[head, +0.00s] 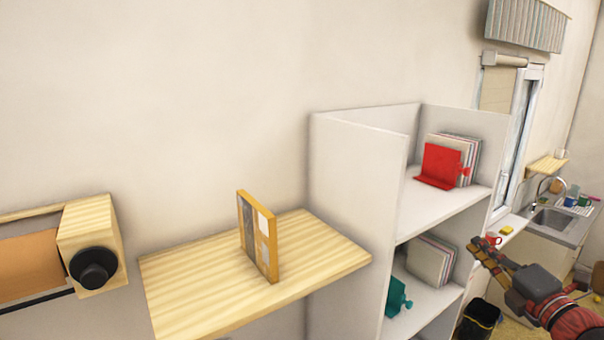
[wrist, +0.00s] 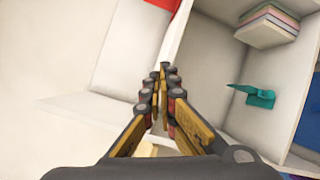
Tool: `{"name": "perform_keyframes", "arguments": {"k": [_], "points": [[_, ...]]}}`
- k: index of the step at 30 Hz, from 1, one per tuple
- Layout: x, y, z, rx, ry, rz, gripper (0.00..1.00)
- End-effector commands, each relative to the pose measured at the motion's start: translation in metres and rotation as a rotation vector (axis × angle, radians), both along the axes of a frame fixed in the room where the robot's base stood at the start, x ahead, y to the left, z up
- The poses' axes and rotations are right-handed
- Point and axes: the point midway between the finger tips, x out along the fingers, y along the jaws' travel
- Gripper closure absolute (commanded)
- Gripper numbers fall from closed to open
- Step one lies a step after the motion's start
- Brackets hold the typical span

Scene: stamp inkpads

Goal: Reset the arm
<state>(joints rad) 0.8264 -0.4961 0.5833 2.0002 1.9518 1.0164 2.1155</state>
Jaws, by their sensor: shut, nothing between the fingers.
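My gripper (head: 484,247) is at the lower right of the head view, in front of the white shelf unit (head: 360,165). In the wrist view my gripper (wrist: 161,75) has its fingers together, with nothing between them. My red and black arm comes in from the lower right corner of the head view. The fingers appear clear of the shelf and its contents. No inkpad can be made out for certain.
The upper shelf holds a red bookend (head: 440,165) and books. The lower shelf holds more books (head: 430,260) and a teal bookend (head: 397,297). A wooden wall shelf (head: 190,275) carries a framed picture (head: 258,237). A black bin (head: 479,322) stands below; a sink (head: 552,219) is behind.

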Motion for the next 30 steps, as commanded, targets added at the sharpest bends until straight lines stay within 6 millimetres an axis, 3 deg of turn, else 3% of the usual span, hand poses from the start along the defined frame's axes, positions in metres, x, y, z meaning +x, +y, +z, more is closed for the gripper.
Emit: {"name": "perform_keyframes", "arguments": {"k": [8,14,18,23,28,29,30], "points": [[-0.003,0.084,-0.055,-0.396,0.071,0.2,1.0],[-0.034,0.178,-0.136,-0.949,0.074,0.499,1.0],[-0.075,0.233,-0.206,-1.438,-0.007,0.771,1.0],[-0.133,0.267,-0.287,-2.026,-0.225,1.117,1.0],[-0.186,0.266,-0.361,-2.603,-0.601,1.48,1.0],[-0.193,0.263,-0.372,2.633,0.665,-1.509,1.0],[-0.202,0.259,-0.384,2.482,0.699,-1.436,1.0]]}}
